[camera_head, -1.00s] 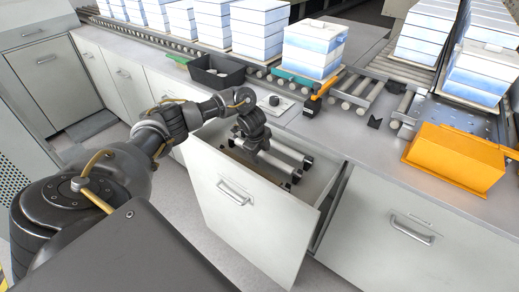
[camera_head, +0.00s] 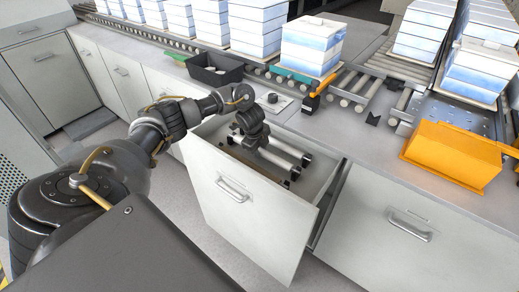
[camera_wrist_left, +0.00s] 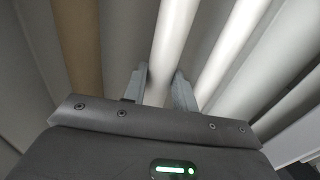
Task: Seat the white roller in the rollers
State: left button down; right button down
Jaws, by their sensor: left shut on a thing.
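In the open drawer (camera_head: 225,160), pale rollers with dark ends lie side by side; one white roller (camera_head: 286,148) shows in the head view. My left gripper (camera_head: 258,146) reaches down into the drawer over their near ends. In the left wrist view the fingers of the left gripper (camera_wrist_left: 160,88) stand on both sides of one white roller (camera_wrist_left: 173,38) and are shut on it. Another pale roller (camera_wrist_left: 232,45) lies just right of it. The conveyor rollers (camera_head: 352,92) are on the counter behind the drawer. My right gripper is not in view.
A black bin (camera_head: 215,72) and a small panel with a knob (camera_head: 273,100) stand on the counter behind the drawer. An orange box (camera_head: 452,158) sits at the right. Stacked white-blue boxes (camera_head: 311,45) stand on the line. Drawer walls enclose the gripper closely.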

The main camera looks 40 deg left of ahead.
aim_at(260, 149)
pick_arm(q)
jog(key=shift+r+p, duration=4.15)
jog(key=shift+r, duration=0.25)
